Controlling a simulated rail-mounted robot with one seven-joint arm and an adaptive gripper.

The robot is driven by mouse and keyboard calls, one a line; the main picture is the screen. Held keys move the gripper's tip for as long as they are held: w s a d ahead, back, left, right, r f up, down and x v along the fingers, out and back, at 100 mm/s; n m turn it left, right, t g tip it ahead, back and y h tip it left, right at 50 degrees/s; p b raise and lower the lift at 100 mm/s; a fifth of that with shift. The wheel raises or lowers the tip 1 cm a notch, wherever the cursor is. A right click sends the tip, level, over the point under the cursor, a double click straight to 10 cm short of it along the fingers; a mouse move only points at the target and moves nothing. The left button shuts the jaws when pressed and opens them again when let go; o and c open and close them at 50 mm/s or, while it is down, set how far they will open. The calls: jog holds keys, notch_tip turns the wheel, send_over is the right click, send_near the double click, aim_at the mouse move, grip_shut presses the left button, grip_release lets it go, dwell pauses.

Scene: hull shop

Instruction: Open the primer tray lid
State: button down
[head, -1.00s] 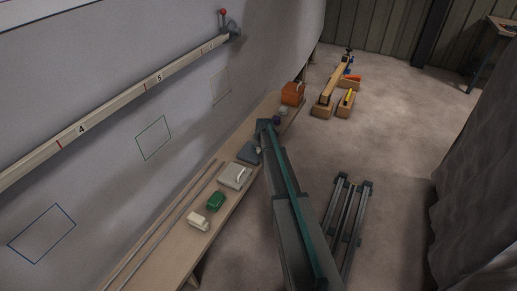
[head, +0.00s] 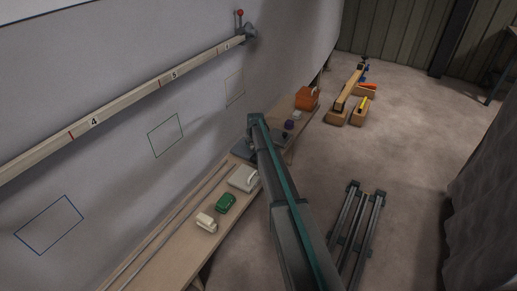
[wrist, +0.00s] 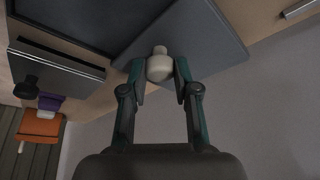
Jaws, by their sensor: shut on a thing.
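My gripper (wrist: 160,74) is shut on a pale round knob (wrist: 159,66) in the wrist view, with one teal finger on each side. The knob stands on a flat blue-grey panel (wrist: 210,38), which looks like the primer tray lid. A darker recessed surface (wrist: 75,18), perhaps the tray, lies to its left; I cannot tell how far the lid is raised. In the head view a grey flat piece (head: 242,149) shows on the bench beside my arm, which hides the gripper and knob.
The narrow bench (head: 165,257) runs along the hull wall. A white box (head: 243,178), a green item (head: 225,203) and a cream item (head: 206,222) stand on it nearby. An orange box (head: 306,98) is farther back. A metal rack (head: 355,225) stands on the floor at right.

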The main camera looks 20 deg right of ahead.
jog(key=c, duration=0.9)
grip_release()
jog(key=v, duration=1.2)
jog(key=shift+s, duration=0.1)
